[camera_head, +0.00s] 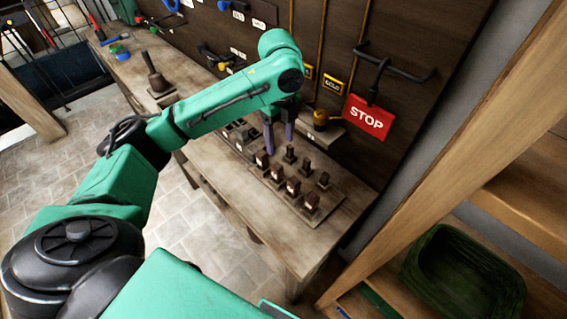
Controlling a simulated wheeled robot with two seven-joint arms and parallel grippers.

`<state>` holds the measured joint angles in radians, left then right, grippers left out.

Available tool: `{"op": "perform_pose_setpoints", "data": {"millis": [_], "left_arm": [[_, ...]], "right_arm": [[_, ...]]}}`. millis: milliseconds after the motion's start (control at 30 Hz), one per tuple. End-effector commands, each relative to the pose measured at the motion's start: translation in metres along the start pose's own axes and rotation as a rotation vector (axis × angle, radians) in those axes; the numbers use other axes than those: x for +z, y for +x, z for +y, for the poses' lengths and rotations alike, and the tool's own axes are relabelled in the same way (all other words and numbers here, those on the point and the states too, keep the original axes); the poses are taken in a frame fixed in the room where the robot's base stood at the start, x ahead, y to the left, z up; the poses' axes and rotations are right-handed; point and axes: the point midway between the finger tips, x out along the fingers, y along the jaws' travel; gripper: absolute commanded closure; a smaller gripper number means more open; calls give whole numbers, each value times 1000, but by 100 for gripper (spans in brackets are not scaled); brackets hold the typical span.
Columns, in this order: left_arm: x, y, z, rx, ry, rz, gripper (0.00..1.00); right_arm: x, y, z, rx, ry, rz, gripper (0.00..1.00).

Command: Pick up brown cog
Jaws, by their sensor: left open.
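My left arm reaches in from the left over the wooden workbench (222,176). My left gripper (279,139) points down with two bluish fingers apart and nothing seen between them. My right gripper is not in view.
A red STOP sign (368,117) hangs from a dark wall bracket at the back right. A green crate (462,272) sits on shelving at right. The bench's front left is bare.

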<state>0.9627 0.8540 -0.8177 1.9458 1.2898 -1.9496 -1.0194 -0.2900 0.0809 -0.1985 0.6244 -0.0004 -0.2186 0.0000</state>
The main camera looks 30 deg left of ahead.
Motion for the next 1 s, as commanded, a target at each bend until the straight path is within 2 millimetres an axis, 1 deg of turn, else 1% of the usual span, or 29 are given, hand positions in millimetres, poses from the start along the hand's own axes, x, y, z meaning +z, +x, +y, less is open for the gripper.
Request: {"op": "perform_pose_setpoints", "data": {"millis": [100,200,300,433,500,600,700,833,867,900,967,1000], "left_arm": [[-1,31,2,7,-1,1,35],[0,55,2,5,-2,1,35],[-1,70,0,1,-2,1,35],[0,86,3,3,-2,1,35],[2,100,5,4,-3,1,35],[1,119,5,1,-2,1,35],[2,126,4,-3,-1,-1,35],[2,126,4,-3,-1,-1,35],[2,126,4,-3,-1,-1,39],[2,126,4,-3,-1,-1,54],[2,126,4,-3,-1,-1,77],[2,126,4,-3,-1,-1,92]], "right_arm": [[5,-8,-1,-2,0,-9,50],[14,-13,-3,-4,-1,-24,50],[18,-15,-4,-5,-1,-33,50],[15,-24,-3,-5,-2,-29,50],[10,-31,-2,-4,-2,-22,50],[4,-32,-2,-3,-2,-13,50],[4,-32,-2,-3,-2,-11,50],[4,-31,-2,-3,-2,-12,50],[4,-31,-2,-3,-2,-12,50],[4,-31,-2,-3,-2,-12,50],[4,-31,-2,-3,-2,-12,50],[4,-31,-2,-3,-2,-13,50]]}}
